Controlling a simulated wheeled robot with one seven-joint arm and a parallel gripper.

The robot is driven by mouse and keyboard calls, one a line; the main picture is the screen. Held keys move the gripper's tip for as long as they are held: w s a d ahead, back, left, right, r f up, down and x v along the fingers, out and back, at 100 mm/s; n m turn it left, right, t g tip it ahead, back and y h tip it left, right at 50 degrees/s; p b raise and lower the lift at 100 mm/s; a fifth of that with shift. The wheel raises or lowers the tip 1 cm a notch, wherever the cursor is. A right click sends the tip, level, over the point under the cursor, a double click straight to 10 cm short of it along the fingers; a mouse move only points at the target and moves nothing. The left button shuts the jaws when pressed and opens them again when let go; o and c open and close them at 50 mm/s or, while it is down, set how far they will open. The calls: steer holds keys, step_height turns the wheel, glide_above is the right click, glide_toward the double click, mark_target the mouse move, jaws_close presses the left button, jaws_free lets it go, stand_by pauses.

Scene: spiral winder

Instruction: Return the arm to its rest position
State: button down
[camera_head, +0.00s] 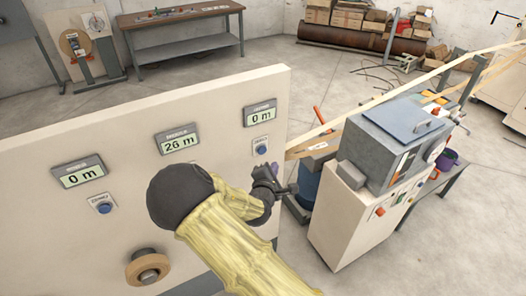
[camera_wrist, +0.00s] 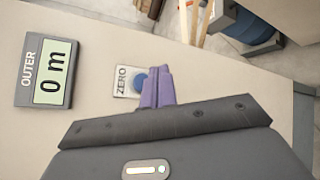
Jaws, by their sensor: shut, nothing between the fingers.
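My arm reaches over the pale panel (camera_head: 225,100) in the head view. My gripper (camera_head: 262,170) is at the panel's right part, just below the right-hand blue button. In the wrist view my gripper's purple fingers (camera_wrist: 158,88) are shut with nothing between them. They are beside the blue ZERO button (camera_wrist: 139,82) and partly cover it. I cannot tell whether they touch it. The OUTER display (camera_wrist: 50,75) reads 0 m; it is the right display (camera_head: 261,115) in the head view.
The middle display (camera_head: 180,141) reads 26 m and the left display (camera_head: 80,177) reads 0 m. A round wooden knob (camera_head: 148,268) sticks out at the lower left. A grey-topped machine (camera_head: 395,140) stands close to my gripper's right. Open floor lies behind the panel.

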stand_by(0.7)
steer(key=s+d+f+m+g+b, duration=0.1)
steer(key=s+d+f+m+g, duration=0.3)
steer(key=d+m+g, duration=0.45)
steer(key=s+d+r+m+g+y, duration=0.1)
steer(key=s+d+r+m, duration=0.2)
steer(key=s, duration=0.4)
steer(key=s+d+r+m+g+b, duration=0.1)
steer(key=s+d+r+m, duration=0.1)
steer(key=s+m, duration=0.4)
steer(key=s+d+r+m+g+y+b, duration=0.1)
steer(key=s+d+r+m+g, duration=0.1)
steer(key=s, duration=0.5)
steer(key=d+r+m, duration=0.1)
steer(key=d+m, duration=0.1)
steer(key=m, duration=0.1)
steer(key=shift+s+r+y, duration=0.3)
steer(key=shift+s+r, duration=0.05)
steer(key=shift+s, duration=0.05)
steer(key=shift+d, duration=0.15)
